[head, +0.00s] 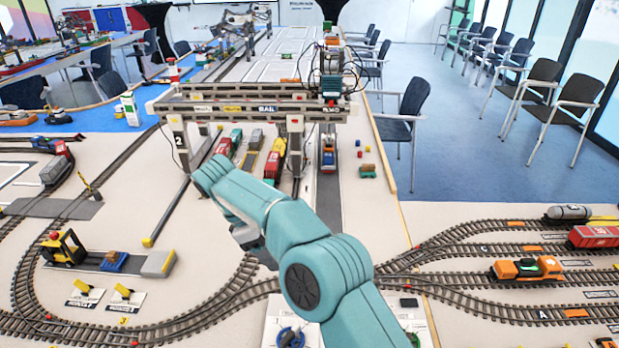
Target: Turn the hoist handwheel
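A blue handwheel (290,338) sits on a pale panel at the bottom edge, partly cut off by the frame. A green part (413,339) shows on a similar panel to its right, mostly hidden by my arm. I cannot read which one is the hoist handwheel. My teal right arm rises from the bottom, right of centre, and bends at the upper left. My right gripper (255,245) hangs beyond the forearm, above the track area and behind the blue wheel. Its fingers are mostly hidden, so its opening does not show. My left gripper is out of view.
The gantry crane (250,105) spans the lanes ahead, with toy trains below it. A yellow forklift (63,249) and lever plates (105,298) stand at left. Tracks with an orange wagon (527,269) run at right. Bare table (450,220) lies right of my arm.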

